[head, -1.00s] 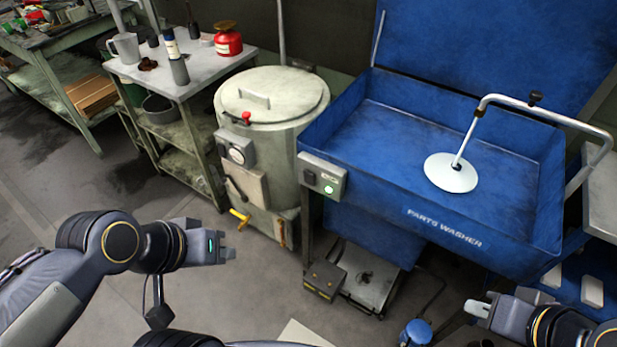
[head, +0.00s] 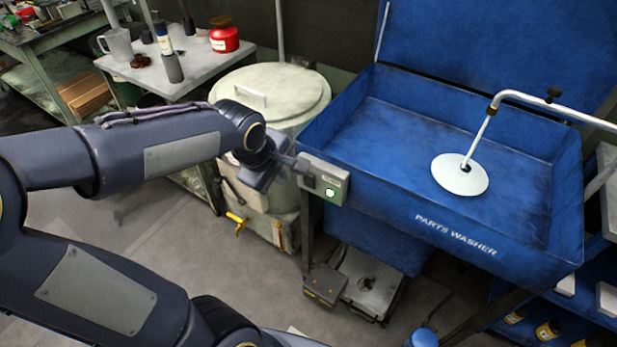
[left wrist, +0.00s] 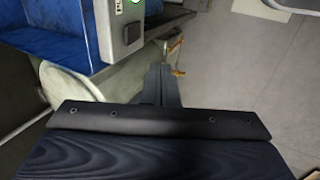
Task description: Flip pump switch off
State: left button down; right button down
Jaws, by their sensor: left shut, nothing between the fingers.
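The pump switch box (head: 325,180) is a grey box with a dark switch and a lit green lamp (head: 330,193), on the left front corner of the blue parts washer (head: 455,225). My left gripper (head: 303,168) is shut and empty, its tips right at the left end of the box in the head view; I cannot tell whether they touch. In the left wrist view the shut fingers (left wrist: 159,85) point toward the floor side of the box (left wrist: 120,32), whose dark switch (left wrist: 132,33) shows apart from the tips. My right gripper is not in view.
A pale round drum (head: 290,95) stands left of the washer, behind my left arm. A steel table (head: 205,65) with a red can (head: 223,38) is farther left. A pedal unit (head: 365,285) lies on the floor below the washer.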

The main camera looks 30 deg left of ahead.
pick_arm(q)
jog(key=b, duration=0.1)
send_near(308, 184)
notch_tip(308, 184, down, 4)
jog(key=s, duration=0.3)
jog(key=shift+w+f, duration=0.15)
jog(key=shift+w, duration=2.05)
jog(key=shift+w+r+g+p, duration=0.3)
jog(key=shift+w+r+p, duration=0.1)
jog(key=shift+p, duration=0.6)
jog(key=shift+f, duration=0.3)
jog(key=shift+r, duration=0.1)
